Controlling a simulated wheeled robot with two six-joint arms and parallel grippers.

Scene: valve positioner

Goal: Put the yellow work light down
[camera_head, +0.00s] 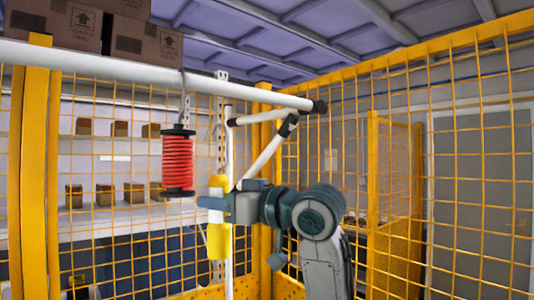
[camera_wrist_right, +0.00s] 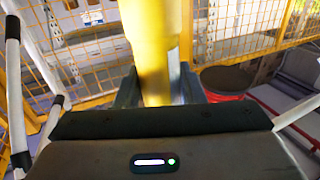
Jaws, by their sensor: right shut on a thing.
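The yellow work light (camera_head: 218,240) is upright, with a yellow top and bottom and a pale middle section. My right gripper (camera_head: 212,202) comes in from the right and is shut on it near its upper part. In the right wrist view the yellow body of the work light (camera_wrist_right: 155,45) stands between the two fingers of my right gripper (camera_wrist_right: 158,88). My left gripper is not in view.
A red coil (camera_head: 178,162) with black ends hangs from the white rail (camera_head: 130,68), close left of the light. Yellow mesh fencing (camera_head: 110,245) stands around. White slanted bars (camera_head: 265,158) are just behind my right arm. Shelves with small boxes are behind the mesh.

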